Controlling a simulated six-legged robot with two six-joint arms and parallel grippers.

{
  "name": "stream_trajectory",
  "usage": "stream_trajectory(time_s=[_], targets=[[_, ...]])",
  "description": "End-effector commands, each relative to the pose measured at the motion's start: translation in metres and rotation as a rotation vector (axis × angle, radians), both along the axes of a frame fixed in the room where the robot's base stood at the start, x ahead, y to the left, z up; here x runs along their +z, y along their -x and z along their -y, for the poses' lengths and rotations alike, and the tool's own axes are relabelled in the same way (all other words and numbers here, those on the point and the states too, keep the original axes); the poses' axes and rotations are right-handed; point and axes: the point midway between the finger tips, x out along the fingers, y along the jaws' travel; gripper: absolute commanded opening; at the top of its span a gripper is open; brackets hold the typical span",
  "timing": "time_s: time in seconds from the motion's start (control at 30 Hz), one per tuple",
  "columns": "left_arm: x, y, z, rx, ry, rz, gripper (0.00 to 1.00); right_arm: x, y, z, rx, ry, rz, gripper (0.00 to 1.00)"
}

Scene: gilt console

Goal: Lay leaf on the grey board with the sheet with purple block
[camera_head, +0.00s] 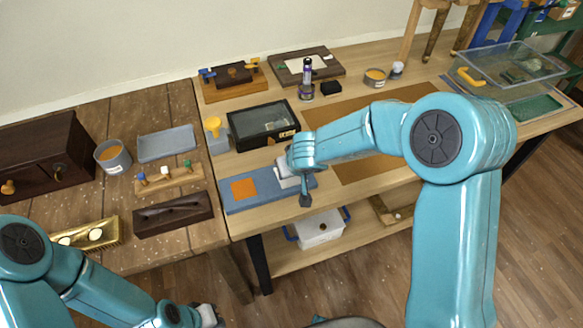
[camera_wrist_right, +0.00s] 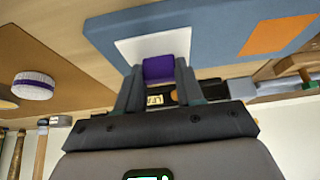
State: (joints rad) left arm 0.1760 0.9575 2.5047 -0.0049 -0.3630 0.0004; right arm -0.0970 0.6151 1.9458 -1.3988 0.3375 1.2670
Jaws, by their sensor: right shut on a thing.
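My right gripper (camera_head: 292,178) is over the right part of a blue-grey board (camera_head: 234,206) at the front of the light table. In the right wrist view, the gripper (camera_wrist_right: 160,82) is shut on a purple block (camera_wrist_right: 158,69). A white sheet (camera_wrist_right: 128,50) is at the block, in front of the blue-grey board (camera_wrist_right: 205,30); I cannot tell whether they touch. The sheet (camera_head: 283,170) partly shows in the head view. An orange square (camera_head: 243,188) lies on the board's left part. My left gripper (camera_head: 210,315) is low at the bottom edge, its jaws unclear.
A dark glass-topped case (camera_head: 262,127) stands just behind the board. A yellow-topped grey object (camera_head: 214,130) is beside it. A grey tray (camera_head: 167,143) and a dark wooden block (camera_head: 172,214) are on the brown table at left. A brown mat (camera_head: 360,165) lies right of the board.

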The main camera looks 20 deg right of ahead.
Motion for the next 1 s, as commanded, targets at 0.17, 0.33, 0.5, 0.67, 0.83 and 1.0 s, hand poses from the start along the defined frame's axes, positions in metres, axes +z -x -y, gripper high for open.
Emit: stream_trajectory(time_s=[0.17, 0.33, 0.5, 0.67, 0.83, 1.0], targets=[[-0.0013, 0.0000, 0.0000, 0.000, 0.000, 0.000, 0.00, -0.0014, 0.0005, 0.0000, 0.000, 0.000, -0.002, 0.09], [-0.0024, 0.0000, 0.0000, 0.000, 0.000, 0.000, 0.00, -0.0018, 0.0006, 0.0000, 0.001, 0.001, -0.002, 0.09], [-0.0036, 0.0001, -0.0001, 0.000, 0.000, 0.000, 0.00, -0.0023, 0.0008, -0.0001, 0.001, 0.001, -0.003, 0.09], [-0.0048, 0.0000, 0.0000, 0.000, 0.000, 0.000, 0.00, -0.0027, 0.0010, -0.0001, 0.001, 0.001, -0.004, 0.09], [-0.0059, 0.0000, 0.0000, 0.000, 0.000, 0.000, 0.00, -0.0033, 0.0012, -0.0002, 0.000, 0.000, -0.005, 0.09], [-0.0071, 0.0000, 0.0000, 0.000, 0.000, 0.000, 0.00, -0.0039, 0.0015, -0.0002, 0.000, 0.000, -0.006, 0.09]])
